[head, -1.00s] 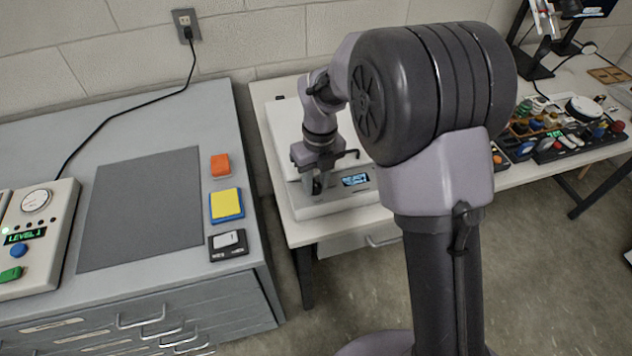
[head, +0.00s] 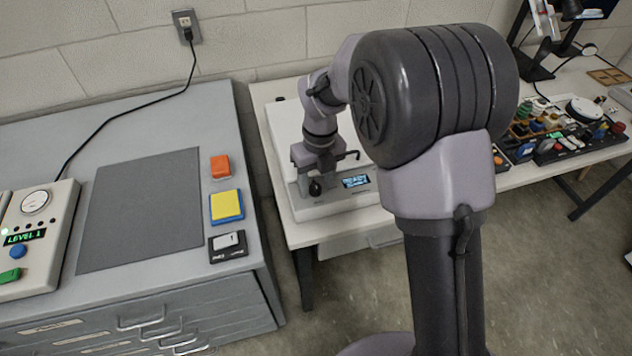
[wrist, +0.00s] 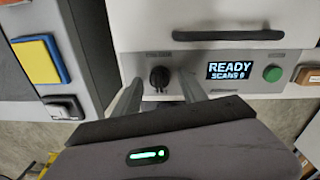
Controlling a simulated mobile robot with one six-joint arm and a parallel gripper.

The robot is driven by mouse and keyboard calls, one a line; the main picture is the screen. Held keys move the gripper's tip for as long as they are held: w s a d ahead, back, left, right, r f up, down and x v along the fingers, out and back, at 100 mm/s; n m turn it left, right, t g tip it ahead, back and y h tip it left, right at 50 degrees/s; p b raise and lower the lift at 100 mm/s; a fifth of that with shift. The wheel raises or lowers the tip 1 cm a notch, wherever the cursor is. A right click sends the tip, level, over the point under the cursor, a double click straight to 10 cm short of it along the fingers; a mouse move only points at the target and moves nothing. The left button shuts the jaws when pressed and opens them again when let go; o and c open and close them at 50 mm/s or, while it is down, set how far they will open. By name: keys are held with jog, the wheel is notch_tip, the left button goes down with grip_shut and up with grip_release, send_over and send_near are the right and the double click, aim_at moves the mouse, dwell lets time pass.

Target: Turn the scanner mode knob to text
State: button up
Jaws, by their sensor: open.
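The scanner (head: 335,205) is a white box on the white table in the head view. Its dark mode knob (head: 315,188) sits on the front panel, left of the lit display (head: 355,181). In the wrist view the black knob (wrist: 159,77) shows near the panel's left end. The label above it is too small to read, and I cannot tell which mode it points at. The display (wrist: 230,71) reads READY, SCANS 0. My gripper (wrist: 160,85) is open, with one finger on each side of the knob in the picture and no visible contact.
A dark lid handle (wrist: 218,40) runs above the panel, and a green button (wrist: 272,73) is right of the display. A grey cabinet (head: 170,267) with coloured blocks stands left, across a narrow gap. A cluttered tray (head: 570,130) is at the right.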

aim_at(319, 186)
notch_tip(319, 186, up, 17)
jog(key=p, duration=0.7)
jog(key=shift+w+d+r+p, duration=0.2)
jog(key=shift+d+p, duration=0.15)
jog(key=shift+d, duration=0.05)
jog(key=s+d+r+n+t, duration=0.2)
jog(key=s+d+r+n, duration=0.2)
jog(key=s+r+n, duration=0.4)
jog(key=s+d+n+t, duration=0.2)
jog(key=s+n, duration=0.6)
jog(key=n, duration=0.1)
jog(key=s+d+n+t+y, duration=0.1)
jog(key=s+d+n+t, duration=0.1)
jog(key=s+n, duration=0.6)
jog(key=shift+d+r+n, duration=0.45)
jog(key=shift+d+n, duration=0.1)
jog(key=shift+n, duration=0.15)
